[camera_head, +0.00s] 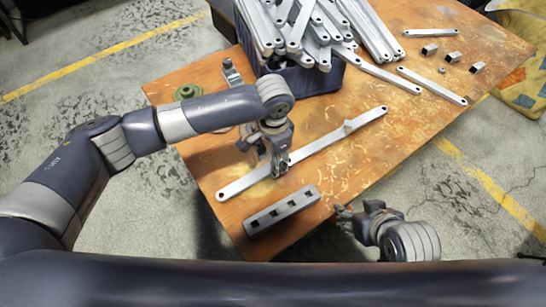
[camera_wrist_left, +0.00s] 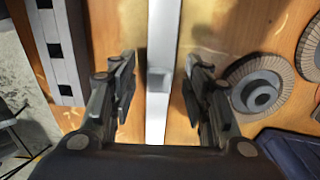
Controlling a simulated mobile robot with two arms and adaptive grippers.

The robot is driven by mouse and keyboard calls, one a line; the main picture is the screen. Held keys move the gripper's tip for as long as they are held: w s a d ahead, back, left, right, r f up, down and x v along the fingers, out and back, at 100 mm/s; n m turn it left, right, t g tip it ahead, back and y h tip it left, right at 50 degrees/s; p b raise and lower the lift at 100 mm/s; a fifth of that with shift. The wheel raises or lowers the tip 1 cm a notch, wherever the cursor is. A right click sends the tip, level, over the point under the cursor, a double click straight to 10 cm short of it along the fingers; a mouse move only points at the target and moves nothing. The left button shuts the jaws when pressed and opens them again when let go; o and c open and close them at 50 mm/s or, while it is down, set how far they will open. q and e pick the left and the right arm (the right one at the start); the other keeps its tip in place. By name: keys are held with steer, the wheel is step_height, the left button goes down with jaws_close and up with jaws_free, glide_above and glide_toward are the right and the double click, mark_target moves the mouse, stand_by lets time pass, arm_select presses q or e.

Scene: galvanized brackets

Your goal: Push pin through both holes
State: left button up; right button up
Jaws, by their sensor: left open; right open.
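A long light-grey flat bar (camera_head: 330,138) with a hole at each end lies diagonally on the wooden table; I cannot tell whether it is one bracket or two overlapping. My left gripper (camera_head: 263,158) is over the bar's middle, open and pointing down. My right gripper (camera_head: 345,218) is open and empty near the table's front edge.
A grey block with square holes (camera_head: 282,211) lies in front of the bar. A dark bin (camera_head: 318,82) heaped with brackets stands behind. Loose brackets (camera_head: 432,86) and small blocks (camera_head: 453,57) lie at back right. A green round part (camera_head: 187,92) sits at left.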

arm_select(q)
step_height(320, 180, up, 12)
stand_by(0.5)
stand_by(0.4)
